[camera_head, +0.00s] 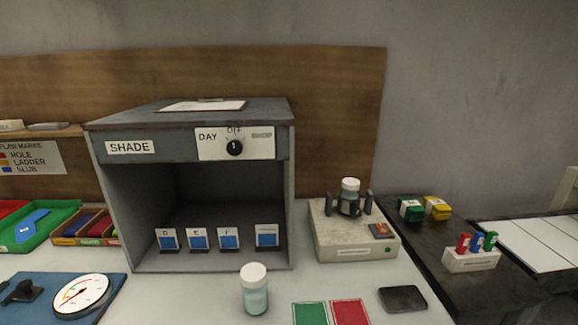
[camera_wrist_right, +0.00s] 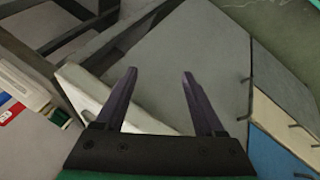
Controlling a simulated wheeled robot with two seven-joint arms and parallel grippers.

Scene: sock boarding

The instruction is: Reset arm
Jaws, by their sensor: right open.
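My right gripper (camera_wrist_right: 158,100) is open and empty in the right wrist view, with its two dark fingers apart over grey and white surfaces. No arm or gripper shows in the head view, so my left gripper is out of sight. The grey shade box (camera_head: 190,120) stands at the back of the white table, with a dial on its front and several small blue-and-white cards standing inside.
A white-capped jar (camera_head: 254,290) stands in front of the box. Another jar (camera_head: 349,192) sits upright on a beige device (camera_head: 352,238). Green (camera_head: 310,314) and red (camera_head: 350,312) cards and a dark pad (camera_head: 403,298) lie at the front. A gauge (camera_head: 80,296) is at left.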

